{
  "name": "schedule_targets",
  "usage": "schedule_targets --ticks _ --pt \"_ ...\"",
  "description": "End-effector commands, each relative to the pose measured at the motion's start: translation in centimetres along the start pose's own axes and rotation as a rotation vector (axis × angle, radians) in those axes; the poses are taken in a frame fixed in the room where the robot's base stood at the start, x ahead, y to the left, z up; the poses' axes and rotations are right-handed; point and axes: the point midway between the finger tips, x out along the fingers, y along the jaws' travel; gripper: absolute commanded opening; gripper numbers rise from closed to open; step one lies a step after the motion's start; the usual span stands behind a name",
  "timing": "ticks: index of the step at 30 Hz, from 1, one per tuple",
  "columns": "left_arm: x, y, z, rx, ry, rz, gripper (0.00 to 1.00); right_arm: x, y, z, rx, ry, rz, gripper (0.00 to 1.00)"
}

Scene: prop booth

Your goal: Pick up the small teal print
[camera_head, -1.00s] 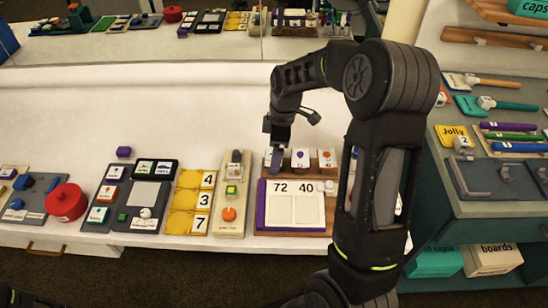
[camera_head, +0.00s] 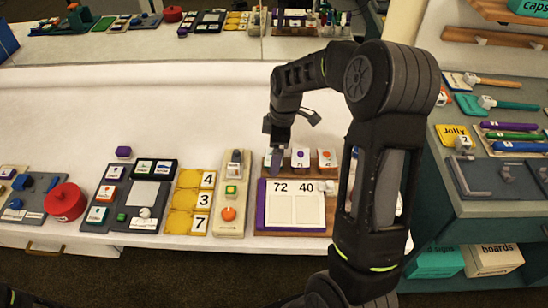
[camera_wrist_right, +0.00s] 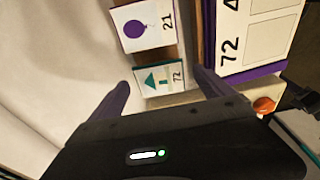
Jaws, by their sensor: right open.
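The small teal print (camera_wrist_right: 158,77) is a white card with a teal house-like picture and the number 72. In the right wrist view it lies between the two fingers of my open right gripper (camera_wrist_right: 163,95), just ahead of the fingertips; I cannot tell whether they touch it. In the head view my right gripper (camera_head: 276,165) points down over the left end of the print rack and mostly hides this print. My left gripper is not in view.
A purple balloon print (camera_wrist_right: 145,25) numbered 21 stands beside it, and an orange print (camera_head: 326,160) is farther right. The purple-edged board (camera_head: 295,210) marked 72 and 40 lies in front. A yellow number board (camera_head: 187,200) and other props fill the left.

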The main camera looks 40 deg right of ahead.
Motion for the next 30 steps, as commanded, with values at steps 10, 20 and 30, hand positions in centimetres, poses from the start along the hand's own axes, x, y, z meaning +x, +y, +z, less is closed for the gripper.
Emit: schedule_targets --ticks 10,20,30 --pt "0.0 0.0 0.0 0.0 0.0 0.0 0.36 0.0 0.0 0.0 0.0 0.0 0.0 0.65" --pt "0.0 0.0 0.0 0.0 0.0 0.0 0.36 0.0 0.0 0.0 0.0 0.0 0.0 0.38" --pt "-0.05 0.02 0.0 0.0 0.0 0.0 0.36 -0.05 0.0 0.0 0.0 0.0 0.0 0.27"
